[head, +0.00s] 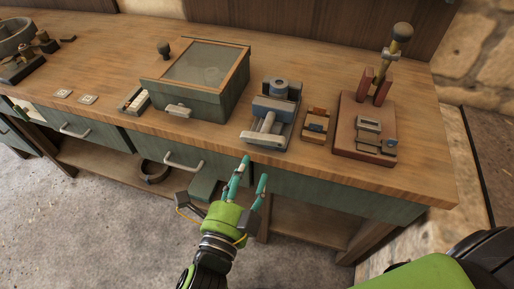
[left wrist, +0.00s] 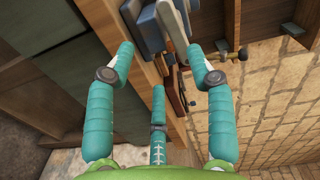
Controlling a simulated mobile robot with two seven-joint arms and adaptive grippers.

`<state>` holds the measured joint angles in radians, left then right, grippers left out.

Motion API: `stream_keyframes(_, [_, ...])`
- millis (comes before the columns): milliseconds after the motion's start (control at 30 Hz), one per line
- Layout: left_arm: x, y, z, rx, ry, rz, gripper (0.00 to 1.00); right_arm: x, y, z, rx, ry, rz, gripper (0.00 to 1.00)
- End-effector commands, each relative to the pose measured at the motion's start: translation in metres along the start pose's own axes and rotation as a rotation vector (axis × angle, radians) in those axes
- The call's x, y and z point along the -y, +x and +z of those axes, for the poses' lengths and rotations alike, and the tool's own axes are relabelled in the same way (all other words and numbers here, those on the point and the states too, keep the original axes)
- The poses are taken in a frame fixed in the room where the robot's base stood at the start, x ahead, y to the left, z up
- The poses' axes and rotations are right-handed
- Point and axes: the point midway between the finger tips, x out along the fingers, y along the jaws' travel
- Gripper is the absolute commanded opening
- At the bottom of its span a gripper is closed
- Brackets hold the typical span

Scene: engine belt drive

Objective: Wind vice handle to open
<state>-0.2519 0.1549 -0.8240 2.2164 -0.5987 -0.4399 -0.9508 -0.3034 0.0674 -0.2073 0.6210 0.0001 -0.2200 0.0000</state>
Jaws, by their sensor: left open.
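The blue-grey vice (head: 275,105) stands near the front edge of the workbench. Its pale grey handle (head: 262,139) points toward the front edge. My left gripper (head: 254,172) is open and empty, in front of the bench edge and just short of the handle. In the left wrist view the vice (left wrist: 148,28) and its pale handle (left wrist: 172,22) show at the top, beyond the spread teal fingers of my left gripper (left wrist: 161,54). The gap between the vice jaws is too small to judge. My right gripper is not in view.
A green box with a framed lid (head: 203,75) stands left of the vice. A small wooden block fixture (head: 316,125) and a reddish base with an upright lever (head: 366,125) stand to its right. Drawers with handles (head: 183,162) line the bench front.

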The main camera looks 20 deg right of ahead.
Motion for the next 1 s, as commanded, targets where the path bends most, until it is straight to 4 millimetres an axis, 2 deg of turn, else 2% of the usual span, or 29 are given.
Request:
stream_keyframes(33, [0.008,-0.001,-0.003,-0.005,0.011,-0.018,0.54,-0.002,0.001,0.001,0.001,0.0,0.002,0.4])
stream_keyframes(133, [0.015,0.006,-0.005,-0.007,0.02,-0.031,0.54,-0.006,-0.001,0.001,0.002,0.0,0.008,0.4])
stream_keyframes(500, [0.016,0.059,-0.004,-0.007,0.018,-0.029,0.54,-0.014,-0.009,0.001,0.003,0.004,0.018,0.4])
stream_keyframes(633, [0.016,0.066,-0.005,-0.008,0.016,-0.028,0.54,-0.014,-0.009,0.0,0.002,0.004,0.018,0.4])
stream_keyframes(900, [0.015,0.068,-0.005,-0.008,0.016,-0.027,0.54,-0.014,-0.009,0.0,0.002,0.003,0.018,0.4])
stream_keyframes(967, [0.015,0.068,-0.004,-0.007,0.016,-0.027,0.3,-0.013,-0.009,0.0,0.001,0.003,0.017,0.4])
stream_keyframes(1000, [0.015,0.068,-0.004,-0.007,0.016,-0.027,0.14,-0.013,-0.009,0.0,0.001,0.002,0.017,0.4])
